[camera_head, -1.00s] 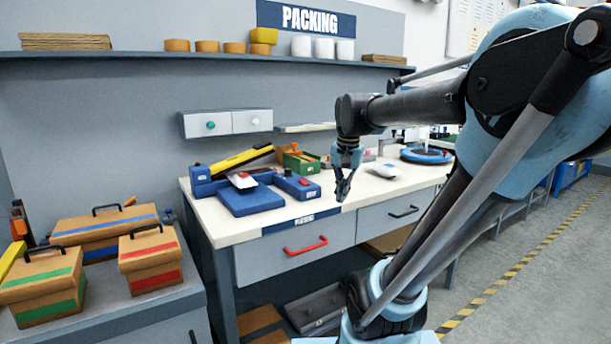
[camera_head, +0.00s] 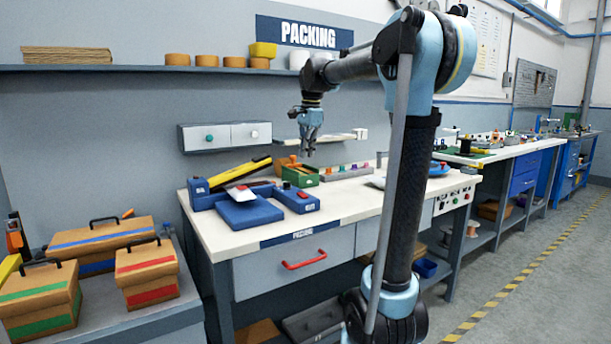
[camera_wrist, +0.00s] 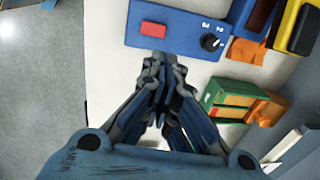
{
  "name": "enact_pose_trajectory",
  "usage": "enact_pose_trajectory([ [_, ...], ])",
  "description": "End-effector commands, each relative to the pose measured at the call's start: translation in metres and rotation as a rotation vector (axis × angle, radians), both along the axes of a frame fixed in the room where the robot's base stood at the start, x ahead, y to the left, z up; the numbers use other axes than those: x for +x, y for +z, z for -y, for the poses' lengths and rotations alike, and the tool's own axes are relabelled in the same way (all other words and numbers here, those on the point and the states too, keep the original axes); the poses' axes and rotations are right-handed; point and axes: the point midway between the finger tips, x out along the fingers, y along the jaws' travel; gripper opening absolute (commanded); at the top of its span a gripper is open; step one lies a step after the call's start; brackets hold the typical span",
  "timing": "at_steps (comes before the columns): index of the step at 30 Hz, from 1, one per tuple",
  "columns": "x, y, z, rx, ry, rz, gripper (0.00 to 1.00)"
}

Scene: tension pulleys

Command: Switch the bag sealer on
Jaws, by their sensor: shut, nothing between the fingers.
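The bag sealer stands on the packing bench in the head view. It has a blue base plate (camera_head: 247,213), a yellow raised arm (camera_head: 240,168) and a blue control box (camera_head: 299,203). In the wrist view the control box (camera_wrist: 180,40) carries a red rocker switch (camera_wrist: 153,30) and a black knob (camera_wrist: 210,42). Whether the switch is on cannot be told. My gripper (camera_head: 309,154) is shut and empty, raised above the bench. In the wrist view my gripper's tips (camera_wrist: 160,58) appear just below the red switch, apparently still above the box.
A green bin (camera_head: 300,176) with orange contents stands behind the control box; it also shows in the wrist view (camera_wrist: 228,98).

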Motion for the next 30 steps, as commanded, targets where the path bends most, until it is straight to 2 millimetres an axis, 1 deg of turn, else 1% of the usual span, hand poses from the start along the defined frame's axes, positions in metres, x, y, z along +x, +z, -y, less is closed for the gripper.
enact_pose_trajectory([
  [5,0.002,-0.022,-0.001,0.0,0.001,0.0,0.0],
  [15,0.009,-0.079,-0.005,0.0,0.002,0.0,0.0],
  [21,0.013,-0.109,-0.007,0.0,0.002,0.0,0.0],
  [25,0.014,-0.123,-0.008,-0.001,0.002,0.001,0.0],
  [30,0.015,-0.133,-0.008,-0.001,0.002,0.001,0.0],
])
